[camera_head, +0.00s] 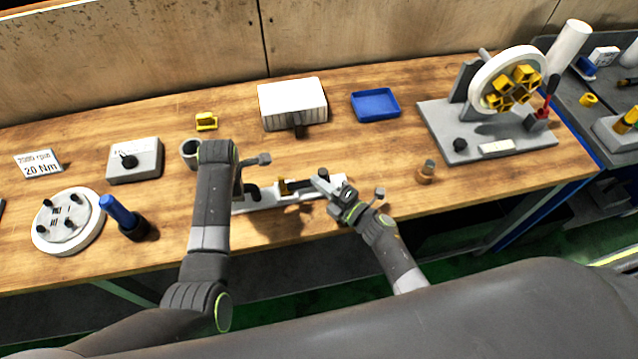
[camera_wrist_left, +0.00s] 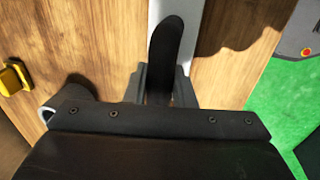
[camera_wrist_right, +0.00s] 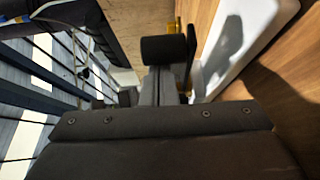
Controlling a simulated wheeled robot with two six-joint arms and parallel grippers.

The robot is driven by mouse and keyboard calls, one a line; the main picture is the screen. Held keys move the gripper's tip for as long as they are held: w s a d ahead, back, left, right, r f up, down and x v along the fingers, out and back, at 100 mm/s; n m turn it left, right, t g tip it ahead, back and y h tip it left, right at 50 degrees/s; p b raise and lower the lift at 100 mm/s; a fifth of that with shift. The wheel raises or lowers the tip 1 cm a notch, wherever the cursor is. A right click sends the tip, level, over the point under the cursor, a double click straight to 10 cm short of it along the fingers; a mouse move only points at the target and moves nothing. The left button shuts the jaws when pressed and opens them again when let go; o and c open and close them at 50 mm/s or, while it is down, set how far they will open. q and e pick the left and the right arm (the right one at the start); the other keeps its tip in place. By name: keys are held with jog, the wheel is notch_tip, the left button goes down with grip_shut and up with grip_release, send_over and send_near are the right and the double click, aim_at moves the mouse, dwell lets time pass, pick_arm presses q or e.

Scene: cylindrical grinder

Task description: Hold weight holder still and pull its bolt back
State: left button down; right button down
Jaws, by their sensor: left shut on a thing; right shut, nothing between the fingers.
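The weight holder (camera_head: 275,202) is a long light-grey bar fixture near the table's front edge, with a dark bolt (camera_head: 301,184) and a small yellow part along its top. My left gripper (camera_head: 243,188) is at its left end. In the left wrist view its fingers (camera_wrist_left: 158,85) are shut on the holder's black curved handle (camera_wrist_left: 166,45). My right gripper (camera_head: 324,182) is at the right end of the holder. In the right wrist view its fingers (camera_wrist_right: 160,88) are shut and empty, right by a black cylindrical knob (camera_wrist_right: 164,49); whether they touch it I cannot tell.
Behind the holder stand a white ribbed box (camera_head: 292,104) and a blue tray (camera_head: 376,104). A small wooden-based peg (camera_head: 426,174) stands to the right, before the wheel fixture (camera_head: 486,145). Table between is clear.

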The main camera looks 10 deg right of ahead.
jog(key=d, duration=0.5)
jog(key=shift+d, duration=0.1)
jog(key=shift+s+a, duration=0.1)
jog(key=shift+a, duration=0.3)
jog(key=a, duration=0.3)
jog(key=shift+s, duration=0.4)
jog(key=v, duration=1)
pick_arm(q)
jog(key=c, duration=1.1)
grip_release()
jog(key=shift+c, duration=0.2)
